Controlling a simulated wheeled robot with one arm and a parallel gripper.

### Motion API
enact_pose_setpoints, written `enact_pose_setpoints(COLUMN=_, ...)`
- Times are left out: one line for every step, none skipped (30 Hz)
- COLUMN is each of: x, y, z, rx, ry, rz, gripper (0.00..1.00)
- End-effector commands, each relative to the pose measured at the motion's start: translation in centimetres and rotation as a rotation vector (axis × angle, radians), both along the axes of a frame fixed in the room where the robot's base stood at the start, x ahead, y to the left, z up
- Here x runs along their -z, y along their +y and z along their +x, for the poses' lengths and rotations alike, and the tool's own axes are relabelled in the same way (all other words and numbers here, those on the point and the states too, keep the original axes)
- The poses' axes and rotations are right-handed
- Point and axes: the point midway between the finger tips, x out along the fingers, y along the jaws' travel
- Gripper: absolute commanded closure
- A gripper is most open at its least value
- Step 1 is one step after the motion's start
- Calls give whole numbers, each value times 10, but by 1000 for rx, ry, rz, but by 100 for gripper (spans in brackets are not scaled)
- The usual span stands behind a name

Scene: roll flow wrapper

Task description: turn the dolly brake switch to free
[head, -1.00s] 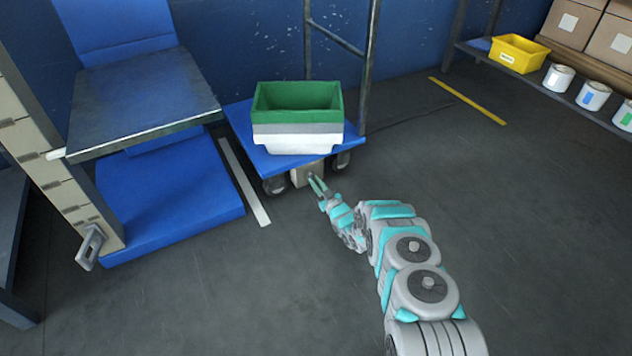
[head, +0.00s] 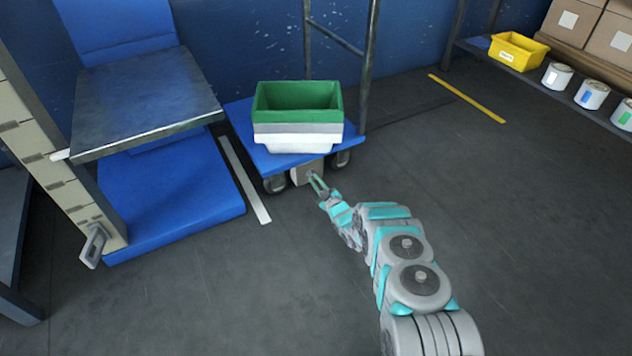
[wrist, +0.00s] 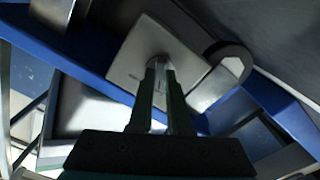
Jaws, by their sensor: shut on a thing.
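The blue dolly (head: 240,118) stands against the back wall with a green, grey and white bin (head: 298,118) on its deck. A pale grey brake box (head: 304,174) hangs under the dolly's front edge. It also shows in the wrist view as a square plate (wrist: 130,62). My gripper (head: 314,180) reaches the front of this box. In the wrist view, my gripper (wrist: 161,68) is shut on the small switch at the plate's middle. The fingers mostly hide the switch, so its setting cannot be read.
Dolly wheels (head: 275,185) sit either side of the box. A blue machine with a metal table (head: 145,105) stands at left, with a lever (head: 94,246) low on its post. A shelf at right holds a yellow bin (head: 518,51) and cans. The floor around my arm is clear.

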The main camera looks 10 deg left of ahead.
Motion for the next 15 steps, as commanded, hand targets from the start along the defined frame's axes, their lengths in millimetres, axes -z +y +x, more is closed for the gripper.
enact_pose_setpoints(x=0, y=0, z=0, rx=-1, ry=0, rz=0, gripper=100)
enact_pose_setpoints(x=0, y=0, z=0, rx=-1, ry=0, rz=0, gripper=100)
enact_pose_setpoints(x=0, y=0, z=0, rx=-1, ry=0, rz=0, gripper=100)
enact_pose_setpoints(x=0, y=0, z=0, rx=-1, ry=0, rz=0, gripper=100)
enact_pose_setpoints(x=0, y=0, z=0, rx=-1, ry=0, rz=0, gripper=100)
enact_pose_setpoints(x=0, y=0, z=0, rx=-1, ry=0, rz=0, gripper=83)
enact_pose_setpoints(x=0, y=0, z=0, rx=-1, ry=0, rz=0, gripper=79)
enact_pose_setpoints(x=0, y=0, z=0, rx=-1, ry=0, rz=0, gripper=76)
enact_pose_setpoints(x=0, y=0, z=0, rx=-1, ry=0, rz=0, gripper=72)
enact_pose_setpoints(x=0, y=0, z=0, rx=-1, ry=0, rz=0, gripper=68)
enact_pose_setpoints(x=0, y=0, z=0, rx=-1, ry=1, rz=1, gripper=65)
enact_pose_setpoints(x=0, y=0, z=0, rx=-1, ry=1, rz=1, gripper=60)
enact_pose_setpoints(x=0, y=0, z=0, rx=-1, ry=1, rz=1, gripper=57)
enact_pose_setpoints(x=0, y=0, z=0, rx=-1, ry=1, rz=1, gripper=54)
enact_pose_setpoints(x=0, y=0, z=0, rx=0, ry=1, rz=1, gripper=54)
